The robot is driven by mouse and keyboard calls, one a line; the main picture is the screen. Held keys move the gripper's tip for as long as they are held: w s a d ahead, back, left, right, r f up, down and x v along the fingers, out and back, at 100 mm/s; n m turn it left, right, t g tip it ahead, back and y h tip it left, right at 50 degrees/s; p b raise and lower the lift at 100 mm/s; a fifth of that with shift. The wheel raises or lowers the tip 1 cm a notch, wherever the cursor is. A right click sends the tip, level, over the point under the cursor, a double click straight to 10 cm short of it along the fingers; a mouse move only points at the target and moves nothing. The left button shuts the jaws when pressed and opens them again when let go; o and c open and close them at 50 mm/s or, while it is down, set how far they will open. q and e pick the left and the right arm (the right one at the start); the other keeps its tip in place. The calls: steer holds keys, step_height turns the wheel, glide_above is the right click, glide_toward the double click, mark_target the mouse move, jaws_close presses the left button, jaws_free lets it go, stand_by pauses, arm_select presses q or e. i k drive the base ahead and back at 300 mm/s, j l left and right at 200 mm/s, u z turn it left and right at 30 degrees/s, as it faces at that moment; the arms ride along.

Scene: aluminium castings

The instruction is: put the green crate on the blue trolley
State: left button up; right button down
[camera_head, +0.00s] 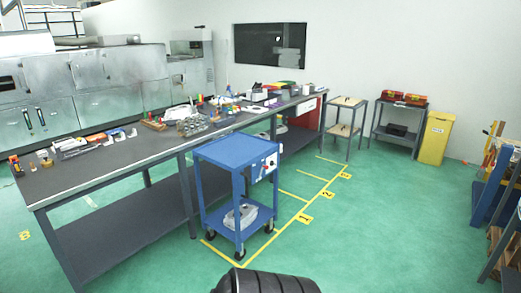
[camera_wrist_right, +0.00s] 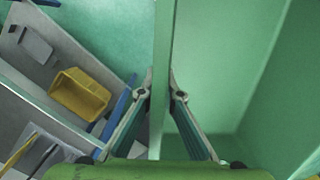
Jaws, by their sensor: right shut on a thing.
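The blue trolley (camera_head: 236,152) stands in the middle of the head view, beside the long workbench. Its top shelf is bare, and a pale grey casting lies on its lower shelf. The green crate (camera_wrist_right: 232,60) fills the right half of the right wrist view, and the part of its inside that shows looks empty. My right gripper (camera_wrist_right: 160,97) is shut on the crate's wall, with one finger on each side. The crate and my right gripper are not visible in the head view. My left gripper is in neither view.
The long workbench (camera_head: 105,168) carries tools and parts on the left. Yellow lines numbered 1 to 3 mark the floor right of the trolley. The green floor (camera_head: 375,220) there is clear. A yellow bin (camera_wrist_right: 80,94) sits on a grey surface in the wrist view.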

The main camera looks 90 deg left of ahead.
mark_target(237, 149)
steer(key=u, duration=1.95)
steer(key=i+u, duration=0.25)
steer(key=u, duration=0.15)
steer(key=i+u, duration=0.55)
steer(key=u, duration=0.3)
steer(key=i+l, duration=0.45)
steer(key=i, duration=0.3)
steer(key=i+l, duration=0.25)
steer(key=i, duration=0.9)
steer(key=i+u, duration=0.1)
steer(key=i, duration=0.8)
steer(key=i+l+u, duration=0.1)
steer(key=u, duration=1)
steer(key=i+l, duration=0.05)
steer(key=l, duration=0.05)
